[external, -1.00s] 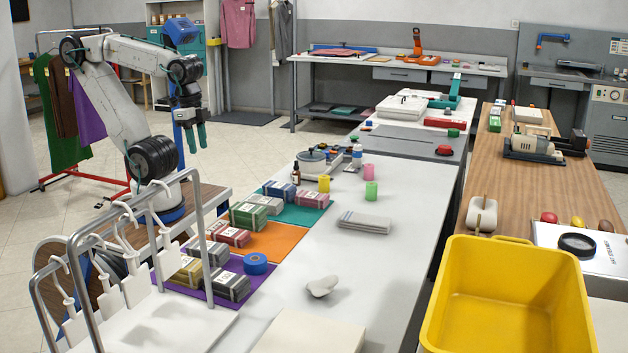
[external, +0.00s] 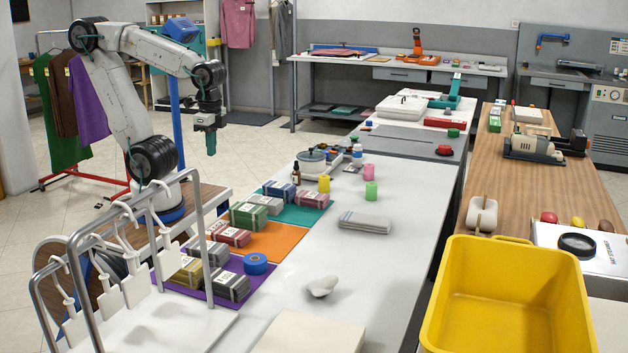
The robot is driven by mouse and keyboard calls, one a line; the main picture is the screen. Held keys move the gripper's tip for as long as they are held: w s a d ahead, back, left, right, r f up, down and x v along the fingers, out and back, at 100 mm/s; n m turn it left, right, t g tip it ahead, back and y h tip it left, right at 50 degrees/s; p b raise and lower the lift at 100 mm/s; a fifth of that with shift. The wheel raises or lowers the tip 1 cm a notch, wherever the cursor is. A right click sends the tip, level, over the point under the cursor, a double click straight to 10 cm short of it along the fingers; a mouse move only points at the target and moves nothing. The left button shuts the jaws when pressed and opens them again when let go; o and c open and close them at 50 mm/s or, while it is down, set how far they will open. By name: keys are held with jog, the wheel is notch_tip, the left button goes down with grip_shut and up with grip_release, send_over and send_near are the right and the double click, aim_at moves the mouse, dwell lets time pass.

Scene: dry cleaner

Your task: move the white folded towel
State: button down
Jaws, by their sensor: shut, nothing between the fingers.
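A white folded towel (external: 364,223) with faint grey stripes lies flat on the long white table (external: 300,262), right of the mats. My gripper (external: 210,152) has green fingers that point down. It is shut and empty, in the air to the left and behind the towel, well apart from it.
Folded cloth bundles lie on a teal mat (external: 308,215), an orange mat (external: 275,243) and a purple mat (external: 197,292). A yellow bin (external: 510,300) is at front right.

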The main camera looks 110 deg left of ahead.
aim_at(365, 223)
jog(key=w+a+f+n, duration=0.55)
jog(key=w+a, duration=0.45)
jog(key=w, duration=0.3)
jog(key=w+a+f+n, duration=0.55)
jog(key=w+a, duration=0.45)
jog(key=w, duration=0.4)
jog(key=w+a+f+n, duration=0.4)
jog(key=w+a+n, duration=0.2)
jog(key=w+a, duration=0.55)
jog(key=f, duration=0.3)
jog(key=w+d+f, duration=0.1)
jog(key=f, duration=0.2)
jog(key=w+f, duration=0.1)
jog(key=f, duration=0.3)
jog(key=shift+d, duration=0.3)
jog(key=d, duration=0.2)
jog(key=shift+d+r, duration=0.1)
jog(key=shift+d, duration=0.9)
jog(key=shift+d, duration=0.1)
